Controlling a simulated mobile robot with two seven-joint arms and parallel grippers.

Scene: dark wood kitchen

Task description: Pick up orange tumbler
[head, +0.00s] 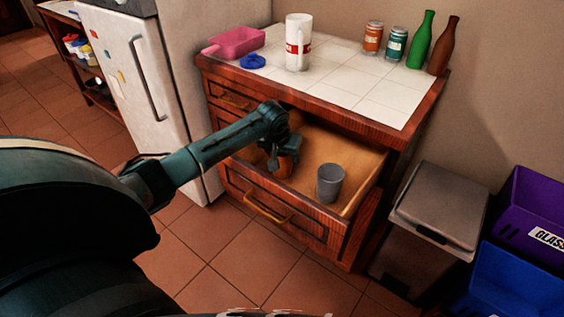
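The orange tumbler (285,167) is in the open top drawer (345,205) of the wooden cabinet, toward the drawer's left side. It is partly hidden by my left gripper (281,160), which reaches down into the drawer from the left. The fingers are at the tumbler's upper part, but I cannot tell whether they are closed on it. A grey tumbler (330,183) stands upright in the drawer to the right of the orange one. My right gripper is not in view.
A white fridge (135,85) stands left. A grey bin (432,215) stands right of the cabinet.

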